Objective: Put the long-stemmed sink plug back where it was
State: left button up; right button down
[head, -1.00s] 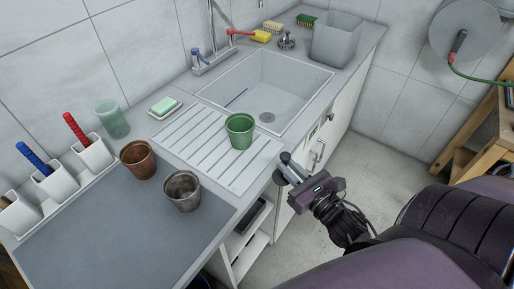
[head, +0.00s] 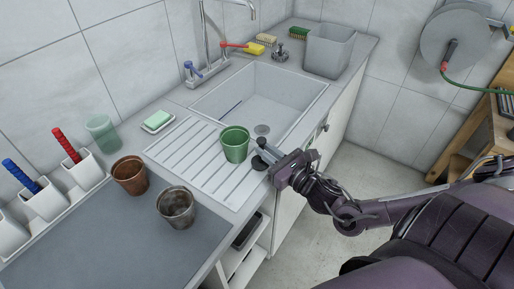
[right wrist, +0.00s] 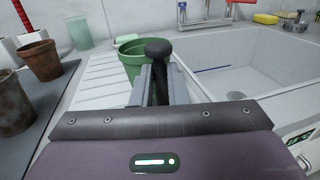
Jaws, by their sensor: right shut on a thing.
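My right gripper (head: 272,160) is at the front edge of the draining board, just right of the green pot. It is shut on a dark, round-ended piece, which I take to be the long-stemmed sink plug (head: 259,163). In the right wrist view the plug's black knob (right wrist: 158,48) stands up between the fingers, and its dark stem runs down between them; the lower part is hidden. The sink (head: 285,88) lies beyond, with a round drain (head: 262,130) in its floor; the drain also shows in the right wrist view (right wrist: 237,96). My left gripper is not in view.
The green pot (head: 236,145) stands on the ribbed draining board (head: 190,160) close to my gripper. A brown pot (head: 130,176) and a grey pot (head: 177,208) stand on the dark mat. A metal knobbed piece (head: 280,55) and a grey bin (head: 328,50) are behind the sink.

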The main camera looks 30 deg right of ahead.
aim_at(263, 148)
jog(key=w, duration=0.4)
jog(key=shift+w+a+r, duration=0.1)
jog(key=shift+a+r, duration=0.05)
jog(key=shift+a, duration=0.15)
jog(key=shift+f+p, duration=0.35)
jog(key=shift+f, duration=0.55)
jog(key=shift+f, duration=0.15)
jog(key=c, duration=1.7)
grip_release()
